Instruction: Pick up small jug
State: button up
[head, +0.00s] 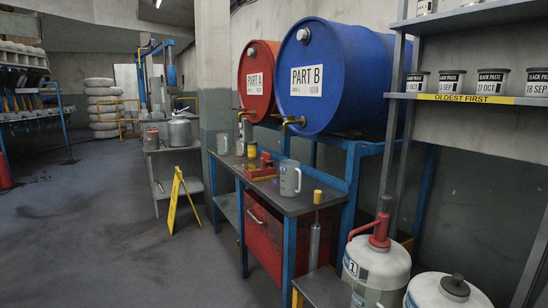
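A grey jug (289,178) with a side handle and a pale mark stands upright near the front of the dark-topped bench (298,207), below the blue drum. A smaller grey vessel (222,145) stands at the bench's far left end. I cannot tell for certain which of these is the small jug. A wider grey metal pot (180,132) sits on a cart farther back. My gripper does not show in this view.
A red PART A drum (257,73) and blue PART B drum (338,78) lie on a blue rack with taps over the bench. A red tray (263,172) lies beside the jug. White containers (375,266) stand front right. A yellow floor sign (183,199) stands left; open floor lies beyond.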

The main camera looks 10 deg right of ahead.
aim_at(240, 145)
jog(key=z, duration=2.85)
jog(key=u, duration=2.85)
jog(key=i+j+u, duration=0.15)
jog(key=i, duration=0.2)
